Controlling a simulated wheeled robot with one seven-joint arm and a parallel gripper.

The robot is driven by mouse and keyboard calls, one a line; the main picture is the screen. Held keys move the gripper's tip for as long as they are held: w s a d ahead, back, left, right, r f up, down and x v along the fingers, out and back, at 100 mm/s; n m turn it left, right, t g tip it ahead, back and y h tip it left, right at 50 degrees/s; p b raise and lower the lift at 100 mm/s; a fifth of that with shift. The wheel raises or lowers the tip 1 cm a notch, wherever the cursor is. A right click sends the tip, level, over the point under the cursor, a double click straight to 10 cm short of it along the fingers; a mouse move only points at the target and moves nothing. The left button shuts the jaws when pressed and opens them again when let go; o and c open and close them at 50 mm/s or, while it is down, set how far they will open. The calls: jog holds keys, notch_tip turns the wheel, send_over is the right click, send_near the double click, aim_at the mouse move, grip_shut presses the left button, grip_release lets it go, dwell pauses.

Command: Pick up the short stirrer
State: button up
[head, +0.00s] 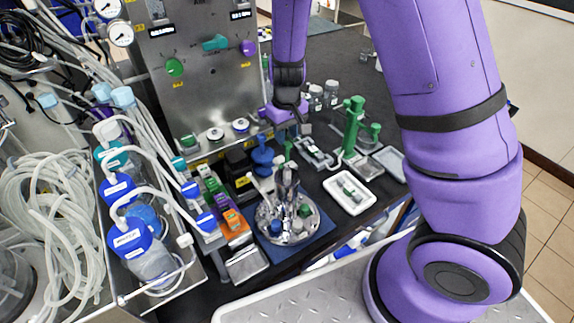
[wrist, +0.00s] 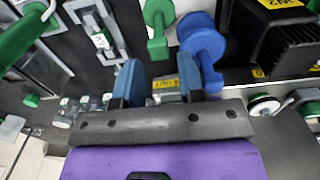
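I cannot tell for certain which piece is the short stirrer. A blue knobbed piece (head: 262,156) stands on the dark bench, left of a slim green piece (head: 288,148). In the wrist view a blue piece (wrist: 203,45) and a green piece (wrist: 158,28) lie just beyond my fingertips, apart from them. My gripper (wrist: 160,68) has its two blue-padded fingers spread, with nothing between them. In the head view my gripper (head: 300,129) hangs over the bench near these pieces, its fingers partly hidden by my wrist.
A round steel plate (head: 312,225) with upright fittings stands on a blue mat in front. A white tray (head: 366,206) and a green stand (head: 351,125) are to the right. A steel control panel (head: 205,85) rises behind. Capped bottles (head: 135,245) and tubing crowd the left.

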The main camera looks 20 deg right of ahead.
aim_at(287, 143)
jog(key=shift+f, duration=3.25)
grip_shut()
